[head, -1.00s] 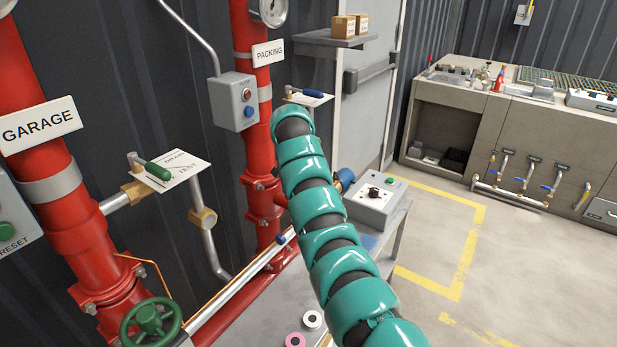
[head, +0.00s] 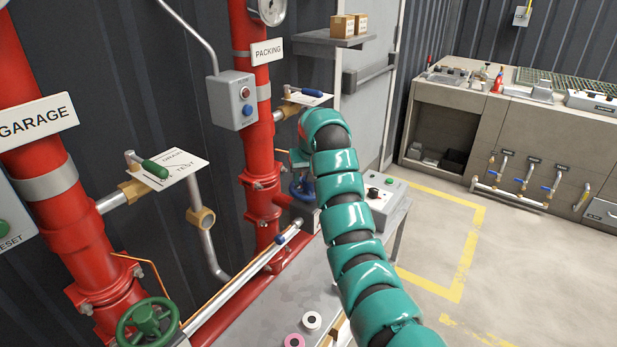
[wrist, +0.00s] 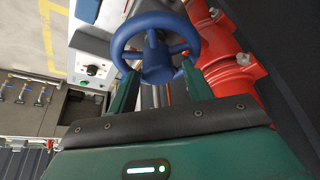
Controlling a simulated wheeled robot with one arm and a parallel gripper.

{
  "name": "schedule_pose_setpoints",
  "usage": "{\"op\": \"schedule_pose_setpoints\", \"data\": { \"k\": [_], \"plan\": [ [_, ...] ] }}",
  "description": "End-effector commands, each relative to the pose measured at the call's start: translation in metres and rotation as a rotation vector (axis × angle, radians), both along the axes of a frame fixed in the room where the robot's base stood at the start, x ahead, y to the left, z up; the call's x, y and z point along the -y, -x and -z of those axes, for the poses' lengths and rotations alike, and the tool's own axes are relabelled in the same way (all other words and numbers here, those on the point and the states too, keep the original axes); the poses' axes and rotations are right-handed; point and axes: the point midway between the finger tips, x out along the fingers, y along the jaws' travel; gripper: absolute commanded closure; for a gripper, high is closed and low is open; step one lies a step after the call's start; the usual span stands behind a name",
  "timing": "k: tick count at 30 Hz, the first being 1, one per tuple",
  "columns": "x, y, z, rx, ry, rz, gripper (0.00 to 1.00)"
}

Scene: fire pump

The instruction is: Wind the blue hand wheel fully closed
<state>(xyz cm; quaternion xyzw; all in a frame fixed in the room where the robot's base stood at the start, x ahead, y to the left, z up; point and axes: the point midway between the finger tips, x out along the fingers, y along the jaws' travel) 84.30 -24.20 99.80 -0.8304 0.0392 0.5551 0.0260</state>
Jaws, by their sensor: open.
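The blue hand wheel (head: 302,188) sits on the pipework by the right red pipe, partly hidden behind my arm in the head view. In the wrist view the blue wheel (wrist: 157,72) is large, with its rim, spokes and hub showing just ahead of my gripper (wrist: 160,86). My gripper's two fingers are spread apart, one toward each side of the wheel's lower part. Nothing is clamped between them. I cannot tell whether a finger touches the wheel. In the head view my gripper is mostly hidden behind the arm.
A green hand wheel (head: 147,322) is on the left pipe. A grey control box (head: 381,196) stands right of my arm. A blue-handled lever (head: 308,92) is above the wheel. A red pipe flange (wrist: 232,75) lies close right of the wheel in the wrist view.

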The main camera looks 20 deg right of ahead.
Motion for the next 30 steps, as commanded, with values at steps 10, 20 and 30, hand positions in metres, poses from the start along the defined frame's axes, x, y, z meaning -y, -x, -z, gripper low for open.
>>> {"op": "schedule_pose_setpoints", "data": {
  "k": [10, 20, 30],
  "plan": [
    [0.0058, -0.0002, 0.0009, 0.0, -0.002, -0.443, 0.5],
    [0.0044, -0.0003, 0.0008, -0.001, -0.002, -0.674, 0.5],
    [0.0044, -0.0006, 0.0004, 0.0, -0.001, -0.673, 0.81]
  ]
}}
